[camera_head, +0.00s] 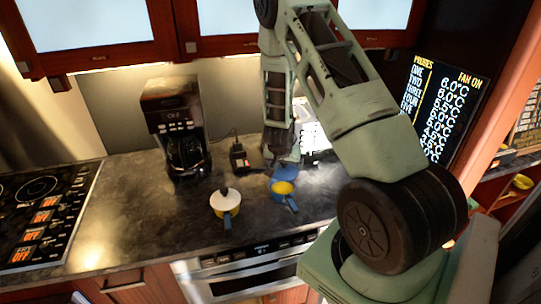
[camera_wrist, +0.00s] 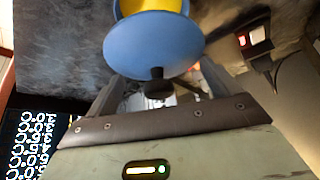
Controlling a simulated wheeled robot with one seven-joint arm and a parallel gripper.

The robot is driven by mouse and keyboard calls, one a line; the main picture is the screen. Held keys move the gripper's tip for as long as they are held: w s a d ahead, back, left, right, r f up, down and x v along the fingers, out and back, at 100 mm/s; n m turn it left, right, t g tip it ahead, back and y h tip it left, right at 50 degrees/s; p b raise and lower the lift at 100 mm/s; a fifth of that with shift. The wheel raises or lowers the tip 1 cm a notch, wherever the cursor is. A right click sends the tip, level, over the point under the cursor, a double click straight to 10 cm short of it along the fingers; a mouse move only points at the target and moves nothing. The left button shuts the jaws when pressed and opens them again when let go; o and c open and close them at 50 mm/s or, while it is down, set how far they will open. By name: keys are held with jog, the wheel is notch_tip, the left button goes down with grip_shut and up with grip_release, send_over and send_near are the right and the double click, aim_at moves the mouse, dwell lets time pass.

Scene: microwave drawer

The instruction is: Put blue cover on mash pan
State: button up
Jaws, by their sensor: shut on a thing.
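The blue cover (camera_wrist: 153,45) is a round disc with a black knob (camera_wrist: 158,86). My gripper (camera_head: 285,160) is shut on the knob and holds the cover on the counter's right part. In the head view the blue cover (camera_head: 287,173) shows just below my gripper, at the far side of a yellow pan (camera_head: 283,188) with a blue handle. The cover leaves the near part of this pan in sight. In the wrist view the yellow pan (camera_wrist: 150,5) is partly hidden behind the cover. I cannot tell whether cover and pan touch.
A second yellow pan (camera_head: 226,204) with a white lid and blue handle stands to the left. A coffee maker (camera_head: 177,125) and a small black device (camera_head: 239,157) stand farther back. The stove (camera_head: 45,210) is far left. The counter's front middle is clear.

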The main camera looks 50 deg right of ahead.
jog(key=shift+w, duration=0.15)
jog(key=shift+f+b, duration=2.4)
jog(key=shift+f, duration=0.6)
jog(key=shift+f+b, duration=0.3)
jog(key=shift+b, duration=0.2)
jog(key=o, duration=0.7)
jog(key=shift+r, duration=0.1)
jog(key=shift+r+p, duration=2.7)
jog(key=shift+r, duration=0.8)
